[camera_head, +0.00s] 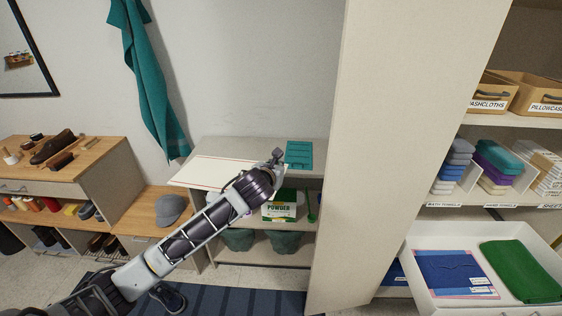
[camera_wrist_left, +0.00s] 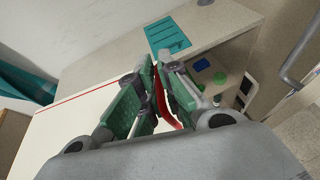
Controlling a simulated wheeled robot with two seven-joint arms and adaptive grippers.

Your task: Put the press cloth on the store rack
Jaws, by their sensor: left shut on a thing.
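The press cloth (camera_head: 212,172) looks like a flat white sheet with a thin red border line. It spreads over the left part of the top of a low grey shelf unit (camera_head: 243,149), its left end past the unit's edge. I cannot tell whether it touches the top, or whether this unit is the store rack. My left gripper (camera_head: 277,156) is shut on the cloth's edge at its right end. In the left wrist view the cloth (camera_wrist_left: 75,112) extends left from the green-padded fingers (camera_wrist_left: 158,92), with a red strip between them. My right gripper is not in view.
A teal slatted piece (camera_head: 299,154) lies on the unit's top, just right of my gripper. A green-and-white powder box (camera_head: 279,207) stands below. A tall panel (camera_head: 385,120) separates this from towel shelves and an open drawer (camera_head: 410,262) at right.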

